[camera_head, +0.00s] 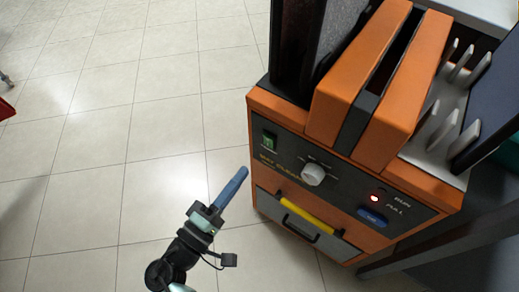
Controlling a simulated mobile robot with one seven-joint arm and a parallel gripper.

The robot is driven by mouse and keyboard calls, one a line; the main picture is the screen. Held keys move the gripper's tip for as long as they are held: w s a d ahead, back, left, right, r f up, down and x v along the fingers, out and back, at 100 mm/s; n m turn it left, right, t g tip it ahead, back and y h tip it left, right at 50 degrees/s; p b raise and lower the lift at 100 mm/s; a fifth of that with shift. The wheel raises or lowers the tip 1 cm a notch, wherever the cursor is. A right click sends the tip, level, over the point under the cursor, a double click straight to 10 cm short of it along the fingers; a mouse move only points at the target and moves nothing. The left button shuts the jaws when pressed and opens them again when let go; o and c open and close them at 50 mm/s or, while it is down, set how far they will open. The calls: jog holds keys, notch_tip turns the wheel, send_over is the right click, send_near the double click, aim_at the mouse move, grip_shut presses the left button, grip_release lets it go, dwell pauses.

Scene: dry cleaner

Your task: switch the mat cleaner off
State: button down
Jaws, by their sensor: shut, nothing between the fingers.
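The orange mat cleaner (259,103) stands on the right in the head view. Its dark front panel has a green rocker switch (269,141) at the left, a white round knob (313,174) in the middle, a lit red lamp (374,198) and a blue button (372,216) at the right. A yellow handle (307,209) is below the knob. My gripper (243,172) is left of the panel, pointing up and right, with its blue fingers shut and empty. It appears apart from the switch; the exact gap in depth cannot be told.
A grey drawer front with a dark pull (300,229) is low on the machine. Upright pale prongs (441,129) stand on its right side.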

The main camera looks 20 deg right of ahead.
aim_at(268, 139)
jog(key=b+x, duration=0.1)
jog(key=x, duration=0.6)
jog(key=shift+w+d, duration=0.2)
jog(key=shift+d, duration=0.15)
jog(key=shift+w+d+r, duration=0.1)
jog(key=shift+w+d+r, duration=0.15)
jog(key=shift+d+r, duration=0.05)
jog(key=shift+r, duration=0.05)
